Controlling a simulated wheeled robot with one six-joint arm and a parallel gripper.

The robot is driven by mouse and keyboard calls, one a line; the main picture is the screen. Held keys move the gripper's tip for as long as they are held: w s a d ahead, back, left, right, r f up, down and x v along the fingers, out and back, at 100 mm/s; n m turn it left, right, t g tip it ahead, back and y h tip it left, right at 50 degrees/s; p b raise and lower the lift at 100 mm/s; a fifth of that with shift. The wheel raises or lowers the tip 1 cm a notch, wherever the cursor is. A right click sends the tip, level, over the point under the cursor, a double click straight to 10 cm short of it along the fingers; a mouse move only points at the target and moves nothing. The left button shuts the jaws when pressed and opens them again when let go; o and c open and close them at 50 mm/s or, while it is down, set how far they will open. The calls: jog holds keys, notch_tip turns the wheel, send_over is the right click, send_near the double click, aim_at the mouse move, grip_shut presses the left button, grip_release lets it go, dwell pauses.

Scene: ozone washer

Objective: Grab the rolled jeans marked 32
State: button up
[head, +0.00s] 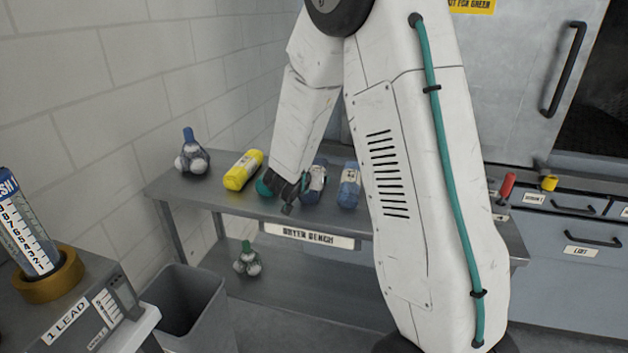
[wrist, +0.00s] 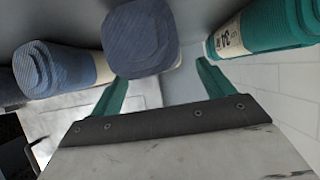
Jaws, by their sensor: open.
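Two blue rolled denim bundles lie side by side on the bench. The nearer one to my gripper (head: 297,196) is the middle blue roll (head: 316,182); the other blue roll (head: 349,186) lies to its right. In the wrist view my gripper (wrist: 161,74) is open and empty, with green fingers apart. The middle blue roll (wrist: 140,38) shows its end between and just beyond the fingertips. The other blue roll (wrist: 55,68) is at the left. The blue rolls' markings are too small or hidden to read, so I cannot tell which is 32.
A teal roll (wrist: 262,32) with a label lies beside my right finger in the wrist view; it is partly hidden in the head view (head: 265,187). A grey bin (head: 190,312) stands below.

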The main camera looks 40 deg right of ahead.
jog(key=x, duration=0.3)
jog(key=shift+w+d, duration=0.3)
jog(key=shift+w, duration=0.1)
jog(key=c, duration=1.3)
jog(key=shift+r, duration=0.15)
